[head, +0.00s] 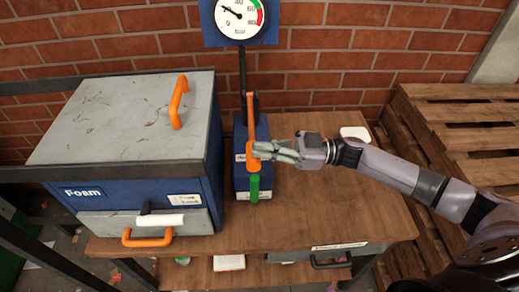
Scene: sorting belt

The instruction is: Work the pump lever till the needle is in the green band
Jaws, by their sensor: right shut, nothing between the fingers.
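The pressure gauge (250,31) is a white dial on a blue board at the top, partly cut off. Its needle (231,12) points to the upper left, near the 20 mark. The green band (257,4) is at the upper right of the dial, with a red band below it. The blue pump (243,184) stands on the table with an orange lever (251,112) ending in a green grip (254,188). My right gripper (262,151) is shut and empty at the orange part of the lever, above the green grip. I cannot tell whether it touches.
A blue cabinet labelled Foam (120,190) with orange handles stands left of the pump. The wooden table (340,215) has free room right of the pump. A small white object (355,133) lies at the back right. Wooden pallets (465,130) are stacked at the right.

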